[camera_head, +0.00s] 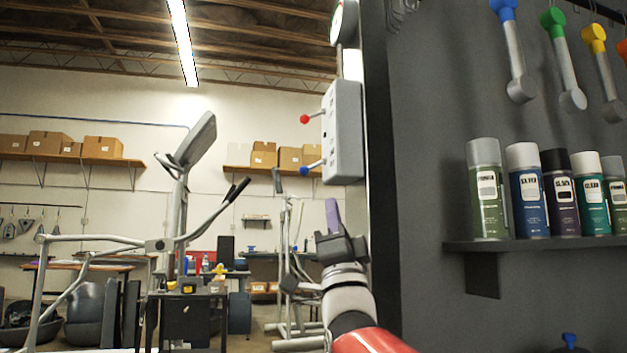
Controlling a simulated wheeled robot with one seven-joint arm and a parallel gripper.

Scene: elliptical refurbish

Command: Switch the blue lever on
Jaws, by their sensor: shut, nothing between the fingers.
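A light grey switch box (345,130) is mounted on the left side of the dark wall, in the upper middle of the head view. A blue-tipped lever (310,167) sticks out to the left from its lower part, its tip slightly below its root. A red-tipped lever (311,117) sticks out above it, also tipped a little downward. My gripper (332,215) points upward below the box, shut and empty, with purple fingers. It is apart from the blue lever, below it and slightly to its right.
The dark wall (415,130) fills the right side, with a shelf (540,245) of several spray cans and hanging coloured-end tools above. An elliptical machine (165,243) stands at left in the background. The space left of the levers looks open.

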